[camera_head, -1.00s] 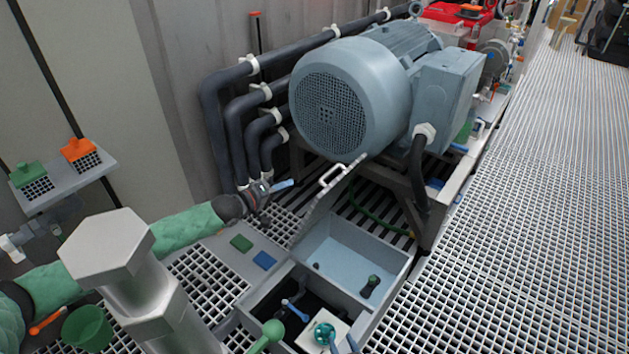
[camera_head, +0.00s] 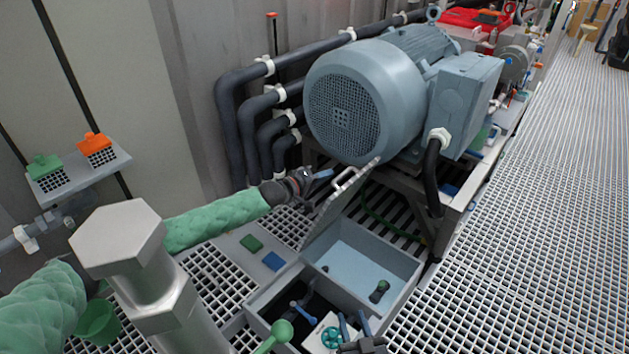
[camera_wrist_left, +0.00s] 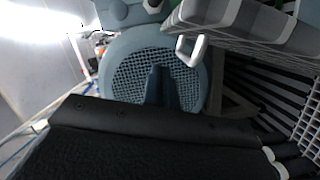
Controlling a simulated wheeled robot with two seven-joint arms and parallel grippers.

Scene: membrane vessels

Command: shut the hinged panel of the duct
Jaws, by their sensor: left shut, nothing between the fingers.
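The duct (camera_head: 411,293) is a grey box sunk in the floor grating, with a light-blue inside. Its hinged grey panel (camera_head: 328,216) stands open, tilted up on the far left side, with a white handle (camera_head: 352,179) at its top edge. In the left wrist view the handle (camera_wrist_left: 190,50) hangs from the panel (camera_wrist_left: 265,40) at upper right. My left gripper (camera_head: 323,174) is shut and empty, just left of the handle; contact cannot be told. My right gripper (camera_head: 354,325) is low, at the bottom edge by the near compartment, its blue fingers apart.
A large blue-grey motor (camera_head: 365,95) stands right behind the panel. Dark pipes (camera_head: 235,130) run along the wall. The near compartment holds a white block (camera_head: 316,330) with a teal wheel. A big hex bolt (camera_head: 125,245) stands front left. Grating at right is clear.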

